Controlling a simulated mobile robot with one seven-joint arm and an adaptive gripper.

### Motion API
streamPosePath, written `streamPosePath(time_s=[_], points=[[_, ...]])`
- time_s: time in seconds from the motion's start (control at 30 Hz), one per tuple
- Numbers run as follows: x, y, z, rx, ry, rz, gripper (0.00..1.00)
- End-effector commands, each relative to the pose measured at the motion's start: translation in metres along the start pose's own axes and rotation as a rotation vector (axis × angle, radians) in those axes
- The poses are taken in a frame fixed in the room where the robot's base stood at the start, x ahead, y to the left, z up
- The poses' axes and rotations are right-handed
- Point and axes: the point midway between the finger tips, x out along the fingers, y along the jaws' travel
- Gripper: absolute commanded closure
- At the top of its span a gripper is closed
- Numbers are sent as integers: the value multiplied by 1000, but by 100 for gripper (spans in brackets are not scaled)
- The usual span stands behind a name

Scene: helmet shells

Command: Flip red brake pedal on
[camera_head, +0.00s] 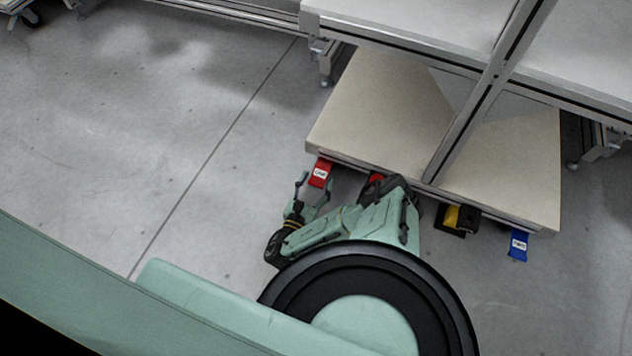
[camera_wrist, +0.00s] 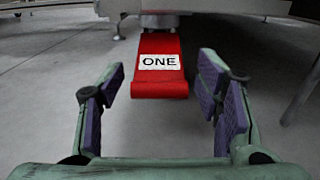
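A red brake pedal (camera_head: 320,173) with a white label sticks out from under the left front edge of the cart's shelf. In the wrist view the red pedal (camera_wrist: 159,68) is labelled "ONE" and slopes down toward me, centred between the fingers. My gripper (camera_wrist: 160,100) is open and empty, with one finger on each side of the pedal's near end and no contact that I can see. In the head view my gripper (camera_head: 312,196) is just in front of the pedal. Another red part (camera_head: 376,179) shows partly behind my arm.
The cart's beige lower shelf (camera_head: 375,105) and its metal uprights (camera_head: 470,115) stand just behind the pedal. A yellow and black part (camera_head: 460,217) and a blue pedal (camera_head: 518,245) are to the right. The floor (camera_head: 130,130) to the left is clear.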

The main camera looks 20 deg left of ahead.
Motion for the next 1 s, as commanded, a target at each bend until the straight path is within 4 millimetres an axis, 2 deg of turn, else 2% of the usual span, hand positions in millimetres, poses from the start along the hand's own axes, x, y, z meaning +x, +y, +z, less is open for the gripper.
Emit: streamPosePath(time_s=[0.07,0.8,1.0], points=[[0,0,0,0,0,0,49],[0,0,0,-1,0,-1,98],[1,6,-1,0,-1,-1,99]])
